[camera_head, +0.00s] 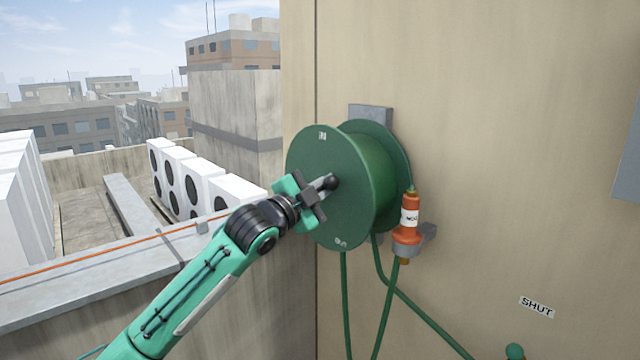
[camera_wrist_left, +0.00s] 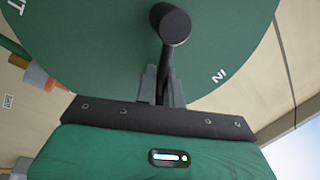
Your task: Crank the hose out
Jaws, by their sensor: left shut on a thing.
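A green hose reel (camera_head: 352,215) is mounted on the beige wall, with small lettering at the top and bottom of its front disc. My left gripper (camera_head: 319,188) is at the front disc, shut on the dark crank handle (camera_head: 332,182). In the left wrist view the handle's round black end (camera_wrist_left: 174,25) rises past my fingers (camera_wrist_left: 162,88), with the green disc behind and the letters "IN" to the right. A green hose (camera_head: 391,300) hangs below the reel. An orange nozzle (camera_head: 408,215) sits upright in a grey bracket right of the reel. My right gripper is out of view.
A "SHUT" label (camera_head: 537,307) is on the wall at lower right, near a green knob (camera_head: 514,351). A grey panel edge (camera_head: 629,160) is at the right. A parapet (camera_head: 90,275) and white condenser units (camera_head: 190,180) lie to the left.

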